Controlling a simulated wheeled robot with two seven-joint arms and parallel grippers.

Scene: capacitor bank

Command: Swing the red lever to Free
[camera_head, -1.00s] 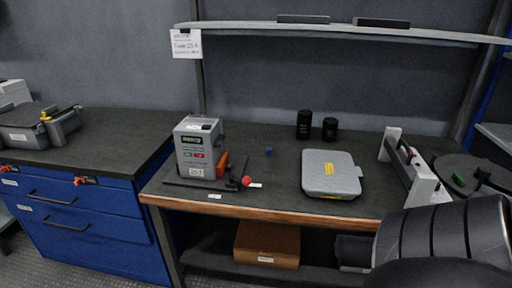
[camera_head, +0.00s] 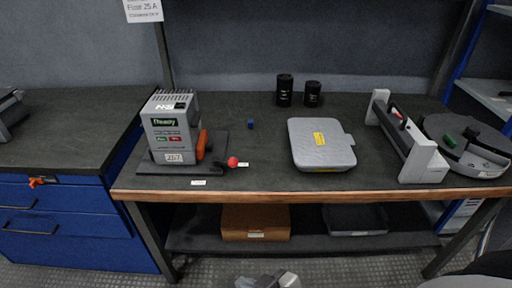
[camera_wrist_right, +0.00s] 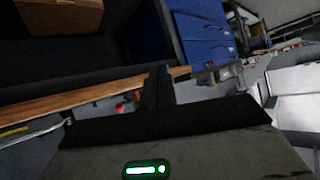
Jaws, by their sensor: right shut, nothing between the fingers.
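The red lever is a dark arm ending in a red ball knob (camera_head: 232,162). It lies low at the front right of a grey boxed device (camera_head: 170,130) on the bench, with its knob beside a small white label (camera_head: 243,165); the print is too small to read. A small red spot, probably the knob, shows in the right wrist view (camera_wrist_right: 120,108). My right gripper (camera_head: 268,281) is at the bottom edge of the head view, in front of and below the bench edge, well apart from the knob. Its fingers (camera_wrist_right: 160,85) are shut and empty. My left gripper is out of view.
An orange handle (camera_head: 202,145) stands on the device's right side. A grey case (camera_head: 321,145), two black cylinders (camera_head: 285,90) and a grey-ended rack (camera_head: 425,160) are farther right. The bench's wooden front edge (camera_head: 330,196) lies between my gripper and the lever. A brown box (camera_head: 255,222) sits below.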

